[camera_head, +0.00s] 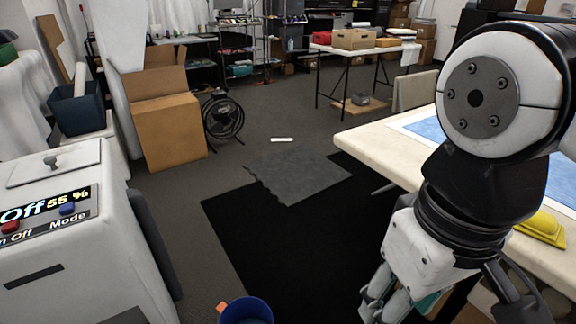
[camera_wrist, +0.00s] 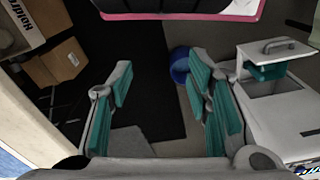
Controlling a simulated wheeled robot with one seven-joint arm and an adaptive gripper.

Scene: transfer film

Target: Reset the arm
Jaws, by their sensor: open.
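My gripper (camera_head: 400,300) hangs at the lower right of the head view, below my arm, and the lower frame edge cuts it off. In the wrist view my gripper (camera_wrist: 160,82) shows its teal-padded fingers spread wide apart. Nothing is between them except the view of the floor below. The fingers are beside the pale table and touch nothing that I can see.
A pale table (camera_head: 365,140) with a blue sheet (camera_head: 430,129) and a yellow object (camera_head: 541,228) stands at right. A white machine (camera_head: 60,265) reading "Off 55 %" is at left. A blue bin (camera_head: 248,313) stands at bottom. Dark floor mats (camera_head: 300,235) lie between.

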